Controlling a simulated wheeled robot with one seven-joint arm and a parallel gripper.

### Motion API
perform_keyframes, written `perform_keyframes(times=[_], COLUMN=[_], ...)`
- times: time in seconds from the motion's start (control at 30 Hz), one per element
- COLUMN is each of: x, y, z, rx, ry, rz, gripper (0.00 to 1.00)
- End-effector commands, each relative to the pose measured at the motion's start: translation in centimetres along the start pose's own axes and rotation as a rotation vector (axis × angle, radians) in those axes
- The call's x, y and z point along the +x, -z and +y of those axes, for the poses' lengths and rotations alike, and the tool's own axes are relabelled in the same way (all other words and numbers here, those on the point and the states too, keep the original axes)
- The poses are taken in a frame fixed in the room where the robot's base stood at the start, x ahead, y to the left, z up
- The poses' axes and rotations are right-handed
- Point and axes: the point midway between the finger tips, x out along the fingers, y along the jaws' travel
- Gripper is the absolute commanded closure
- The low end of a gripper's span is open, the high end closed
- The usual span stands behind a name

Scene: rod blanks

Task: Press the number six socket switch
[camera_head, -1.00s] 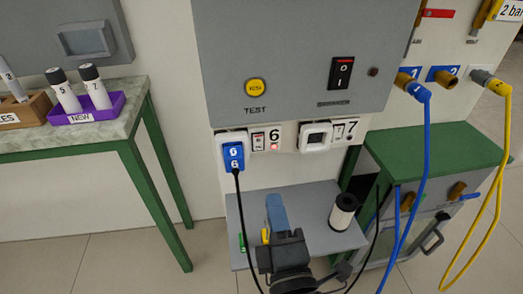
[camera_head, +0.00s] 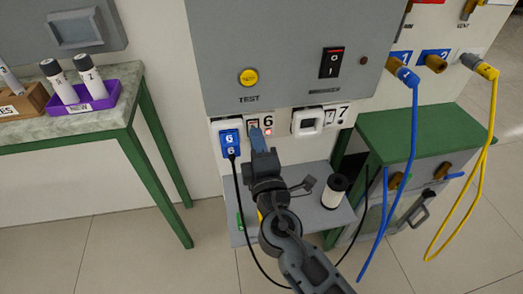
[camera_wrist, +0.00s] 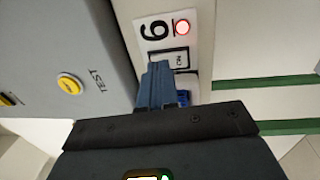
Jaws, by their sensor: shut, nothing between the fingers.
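The number six socket switch (camera_head: 254,124) is a small rocker on the white strip under the grey cabinet, left of the black "6" label. A red light (camera_head: 268,132) glows below the label. In the wrist view the switch (camera_wrist: 181,59) shows partly behind my fingertips, beside the sideways "6" (camera_wrist: 155,31) and the lit red light (camera_wrist: 182,27). A blue plug marked 6 (camera_head: 229,139) sits in the socket to the left. My gripper (camera_head: 258,135) is shut and empty, its blue fingertips at the lower edge of the switch. I cannot tell whether they touch it.
The number seven socket (camera_head: 307,121) is to the right. Above are the yellow TEST button (camera_head: 248,78) and a black rocker switch (camera_head: 331,63) on the cabinet. A shelf (camera_head: 323,219) below bears a white, black-ended cylinder (camera_head: 335,191). Blue and yellow hoses hang at right.

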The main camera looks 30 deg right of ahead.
Motion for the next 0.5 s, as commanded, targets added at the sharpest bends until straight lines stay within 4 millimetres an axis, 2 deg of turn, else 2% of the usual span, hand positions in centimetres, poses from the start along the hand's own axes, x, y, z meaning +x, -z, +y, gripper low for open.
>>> perform_keyframes(times=[0.13, 0.5], x=[0.91, 1.05], y=[-0.05, -0.03], z=[0.02, 0.00], rx=[0.000, 0.000], ry=[0.000, 0.000], rz=[-0.001, 0.000], gripper=[1.00, 1.00])
